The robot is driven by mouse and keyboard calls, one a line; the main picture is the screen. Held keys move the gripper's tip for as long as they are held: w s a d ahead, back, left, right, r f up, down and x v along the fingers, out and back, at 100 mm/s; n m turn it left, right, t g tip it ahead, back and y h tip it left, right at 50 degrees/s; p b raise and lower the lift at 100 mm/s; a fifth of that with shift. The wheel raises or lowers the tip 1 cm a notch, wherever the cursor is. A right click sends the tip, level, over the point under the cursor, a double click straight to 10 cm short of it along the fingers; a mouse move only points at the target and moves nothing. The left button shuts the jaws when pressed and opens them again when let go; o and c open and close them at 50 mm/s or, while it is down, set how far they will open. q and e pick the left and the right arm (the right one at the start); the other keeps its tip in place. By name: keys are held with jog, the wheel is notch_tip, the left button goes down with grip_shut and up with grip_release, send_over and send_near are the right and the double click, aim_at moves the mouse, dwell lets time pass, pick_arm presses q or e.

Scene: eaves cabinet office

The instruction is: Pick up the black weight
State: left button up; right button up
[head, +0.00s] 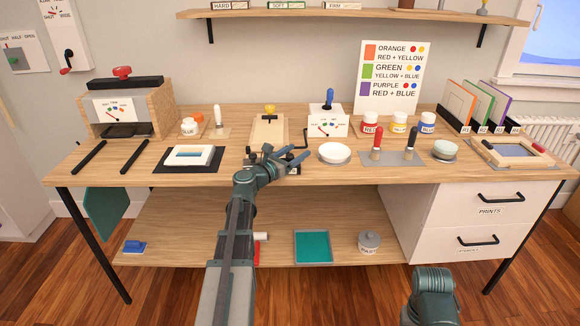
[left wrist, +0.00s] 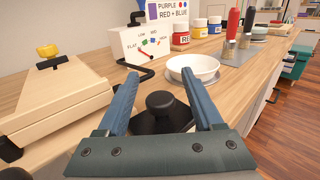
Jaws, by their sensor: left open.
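The black weight (left wrist: 161,104) shows in the left wrist view as a dark block with a round knob on top, sitting on the wooden table top. My left gripper (left wrist: 161,76) is open, with one blue finger on each side of the weight. I cannot tell whether the fingers touch it. In the head view my left gripper (head: 296,158) is over the front middle of the table and hides most of the weight. My right gripper is not in view; only part of my right arm shows at the lower right.
A white bowl (head: 334,153) stands right of the gripper. A white box with a crank (head: 327,123) stands behind it. A wooden board with a yellow knob (head: 269,131) is at the back left. A black mat with a white frame (head: 176,165) lies further left.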

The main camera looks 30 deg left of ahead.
pick_arm(q)
jog(key=shift+c, duration=0.3)
grip_shut()
dwell(1.1)
